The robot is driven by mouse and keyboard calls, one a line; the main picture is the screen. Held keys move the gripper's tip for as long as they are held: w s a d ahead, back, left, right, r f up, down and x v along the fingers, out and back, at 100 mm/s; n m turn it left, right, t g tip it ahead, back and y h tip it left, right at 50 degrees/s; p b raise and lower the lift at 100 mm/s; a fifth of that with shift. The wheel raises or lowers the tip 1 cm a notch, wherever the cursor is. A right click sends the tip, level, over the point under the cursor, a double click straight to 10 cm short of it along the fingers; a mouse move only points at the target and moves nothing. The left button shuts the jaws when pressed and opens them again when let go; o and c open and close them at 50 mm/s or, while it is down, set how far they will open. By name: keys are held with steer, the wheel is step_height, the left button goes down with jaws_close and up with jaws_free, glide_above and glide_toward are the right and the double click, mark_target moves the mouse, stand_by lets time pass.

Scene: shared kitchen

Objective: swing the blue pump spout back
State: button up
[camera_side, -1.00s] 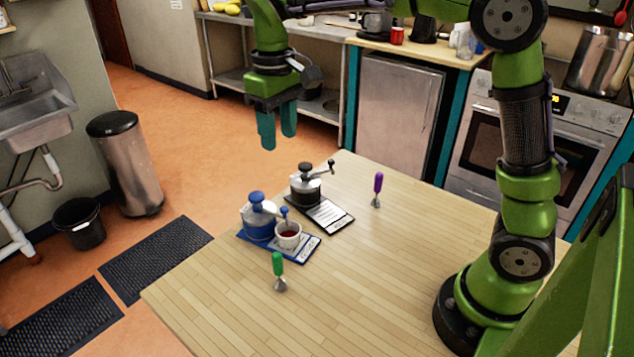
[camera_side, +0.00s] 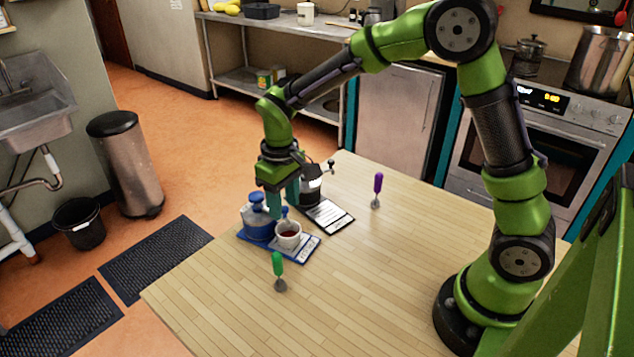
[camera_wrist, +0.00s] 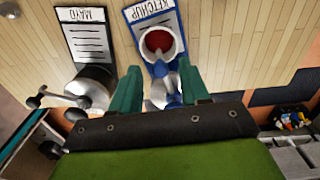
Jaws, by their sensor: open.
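The blue pump (camera_side: 256,224) stands on a blue card (camera_side: 305,251), marked KETCHUP in the wrist view. Its blue spout (camera_wrist: 160,70) points toward a white cup (camera_side: 289,240) with red contents; the spout end lies at the cup's near rim in the wrist view. My gripper (camera_side: 284,202) is open, pointing down just above the pump and spout. In the wrist view my gripper (camera_wrist: 160,72) has its fingers on either side of the spout, apart from each other. In the side view a finger partly hides the spout; contact cannot be told.
A black and silver pump with a crank-like arm (camera_wrist: 92,88) stands close beside, on a black MAYO card (camera_side: 328,216). A green-handled tool (camera_side: 278,266) and a purple-handled tool (camera_side: 377,187) stand on the table.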

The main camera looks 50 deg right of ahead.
jaws_close()
stand_by(0.3)
steer(key=shift+d, duration=0.1)
steer(key=w+d+n, duration=0.5)
steer(key=w+n, duration=0.1)
steer(key=n, duration=0.9)
steer(key=shift+w+d, duration=0.2)
stand_by(0.4)
stand_by(0.4)
